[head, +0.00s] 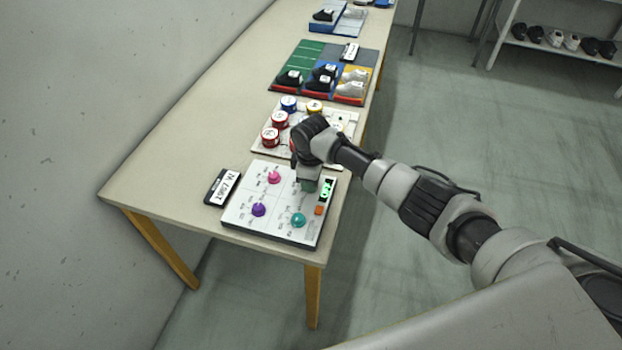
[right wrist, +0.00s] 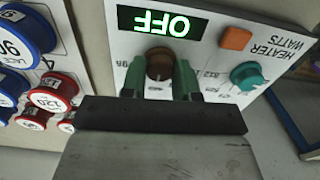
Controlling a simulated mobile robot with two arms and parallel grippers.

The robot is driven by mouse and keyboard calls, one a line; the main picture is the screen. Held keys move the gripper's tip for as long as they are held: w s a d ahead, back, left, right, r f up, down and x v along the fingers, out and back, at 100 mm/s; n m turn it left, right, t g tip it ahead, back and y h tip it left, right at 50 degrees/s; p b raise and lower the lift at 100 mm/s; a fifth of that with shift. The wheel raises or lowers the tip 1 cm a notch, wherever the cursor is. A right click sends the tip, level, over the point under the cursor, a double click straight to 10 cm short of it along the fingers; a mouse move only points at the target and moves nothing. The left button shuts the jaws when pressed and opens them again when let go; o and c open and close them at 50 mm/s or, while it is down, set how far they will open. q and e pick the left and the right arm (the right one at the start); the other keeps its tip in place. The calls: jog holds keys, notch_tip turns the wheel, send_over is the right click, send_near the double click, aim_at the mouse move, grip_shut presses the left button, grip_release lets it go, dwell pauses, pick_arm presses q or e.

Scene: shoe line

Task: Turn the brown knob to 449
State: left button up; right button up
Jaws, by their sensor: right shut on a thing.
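The brown knob (right wrist: 159,64) sits on the white control panel (right wrist: 213,62), between the green fingertips of my right gripper (right wrist: 160,78). The fingers are shut on the knob's sides. In the head view my right gripper (head: 308,184) comes down on the panel's back right part (head: 279,228) and hides the brown knob. The display (right wrist: 161,22) reads OFF in green and appears upside down in the right wrist view; it also shows in the head view (head: 327,189). Some scale numbers around the knob are covered by the fingers. My left gripper is not in view.
The panel also has a pink knob (head: 274,177), a purple knob (head: 258,209), a teal knob (head: 298,219) and an orange button (head: 319,210). A black label plate (head: 222,187) lies left of it. Behind stands a board with red and blue round pieces (head: 270,137).

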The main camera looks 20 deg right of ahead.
jog(key=shift+n, duration=0.6)
jog(key=o, duration=0.9)
jog(key=shift+o, duration=0.2)
notch_tip(320, 180, up, 11)
jog(key=b, duration=0.1)
jog(key=shift+f, duration=0.1)
